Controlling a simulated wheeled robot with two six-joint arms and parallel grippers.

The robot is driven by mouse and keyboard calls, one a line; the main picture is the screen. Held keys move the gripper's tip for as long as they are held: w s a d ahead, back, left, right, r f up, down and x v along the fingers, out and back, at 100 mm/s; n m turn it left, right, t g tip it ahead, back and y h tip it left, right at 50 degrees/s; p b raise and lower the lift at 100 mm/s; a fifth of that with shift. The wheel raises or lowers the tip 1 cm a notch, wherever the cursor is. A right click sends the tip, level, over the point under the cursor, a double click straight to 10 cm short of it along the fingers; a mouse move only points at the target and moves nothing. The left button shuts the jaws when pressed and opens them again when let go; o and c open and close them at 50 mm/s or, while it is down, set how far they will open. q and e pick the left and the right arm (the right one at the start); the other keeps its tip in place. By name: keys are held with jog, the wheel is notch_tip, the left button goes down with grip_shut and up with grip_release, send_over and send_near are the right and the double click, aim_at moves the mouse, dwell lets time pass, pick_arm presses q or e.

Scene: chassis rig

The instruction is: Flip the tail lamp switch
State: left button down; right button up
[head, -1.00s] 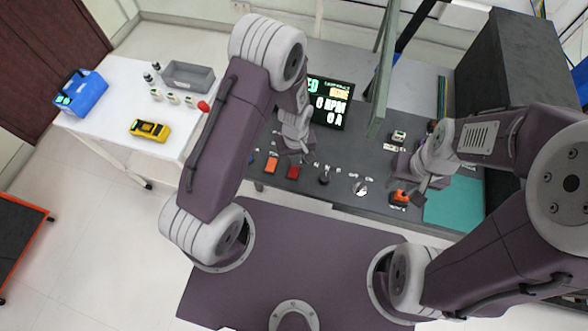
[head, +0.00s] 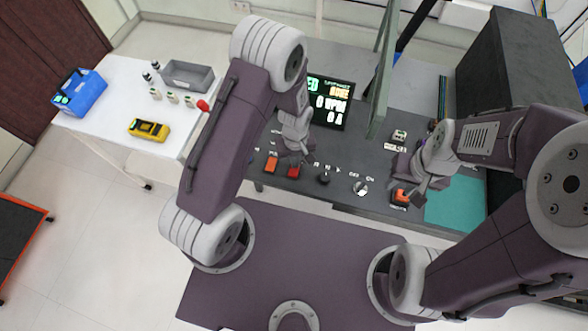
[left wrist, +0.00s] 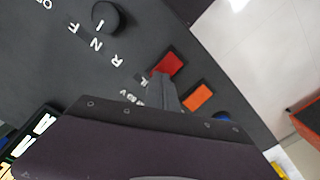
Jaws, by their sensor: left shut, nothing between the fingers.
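A red rocker switch (head: 294,171) and an orange rocker switch (head: 271,164) sit side by side on the dark panel (head: 335,192). The left wrist view also shows the red switch (left wrist: 167,64), the orange switch (left wrist: 199,97) and part of a blue one (left wrist: 222,117). The labels beside them are partly hidden, so I cannot read which is the tail lamp. My left gripper (head: 295,158) is shut and empty, with its tips (left wrist: 162,80) right by the red switch; I cannot tell if they touch. My right gripper (head: 420,187) is near an orange part (head: 401,196) on the right; its jaws are unclear.
A black knob (left wrist: 106,17) with letters stands near the switches. A lit display (head: 328,103) and an upright green-grey panel (head: 382,75) are behind. A white table (head: 112,112) at left holds a yellow meter (head: 149,130) and a grey bin (head: 187,76).

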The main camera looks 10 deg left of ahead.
pick_arm(q)
jog(key=shift+f, duration=0.35)
notch_tip(320, 180, up, 7)
jog(key=p, duration=0.6)
jog(key=shift+r, duration=0.1)
dwell(0.5)
